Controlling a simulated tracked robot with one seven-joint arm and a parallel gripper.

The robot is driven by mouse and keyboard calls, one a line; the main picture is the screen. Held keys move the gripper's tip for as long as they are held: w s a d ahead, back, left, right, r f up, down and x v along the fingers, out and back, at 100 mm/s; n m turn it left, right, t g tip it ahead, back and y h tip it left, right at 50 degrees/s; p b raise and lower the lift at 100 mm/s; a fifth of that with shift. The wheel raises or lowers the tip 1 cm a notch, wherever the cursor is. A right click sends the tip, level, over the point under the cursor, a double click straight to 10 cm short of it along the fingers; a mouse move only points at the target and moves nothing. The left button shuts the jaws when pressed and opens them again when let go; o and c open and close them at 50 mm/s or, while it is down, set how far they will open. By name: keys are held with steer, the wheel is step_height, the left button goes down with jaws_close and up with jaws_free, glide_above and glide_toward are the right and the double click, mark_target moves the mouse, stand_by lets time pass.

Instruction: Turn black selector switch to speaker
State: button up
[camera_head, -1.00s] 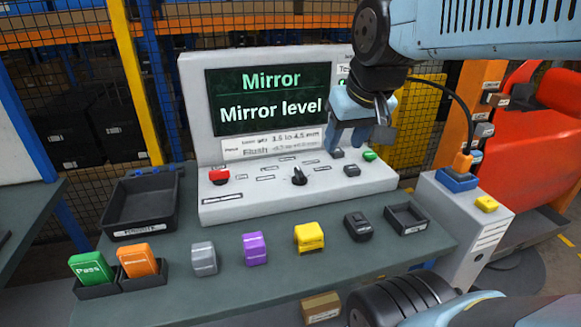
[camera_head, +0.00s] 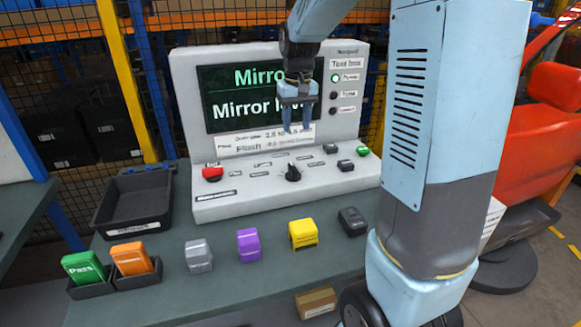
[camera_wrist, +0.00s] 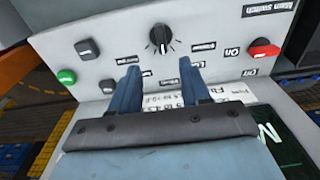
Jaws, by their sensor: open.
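The black selector switch (camera_head: 292,173) is a small knob on the sloping panel of the white test box (camera_head: 240,202), below the screen. In the wrist view the knob (camera_wrist: 160,38) shows at top centre with a light pointer mark and small labels around it, too blurred to read surely. My gripper (camera_head: 297,129) is open and empty, pointing down above the panel in front of the screen. In the wrist view its two blue fingers (camera_wrist: 160,72) are apart, short of the knob and not touching it.
The screen (camera_head: 225,95) stands close behind my gripper. Purple (camera_head: 249,244) and yellow (camera_head: 302,233) blocks, others, and a black tray (camera_head: 133,202) lie on the bench.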

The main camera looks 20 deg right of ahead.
mark_target(293, 166)
steer(key=shift+g, duration=0.3)
steer(key=f, duration=0.5)
steer(key=w+f, duration=0.1)
steer(key=f, duration=0.4)
steer(key=w+f, duration=0.1)
steer(key=f, duration=0.5)
steer(key=shift+w, duration=0.2)
steer(key=shift+c, duration=0.3)
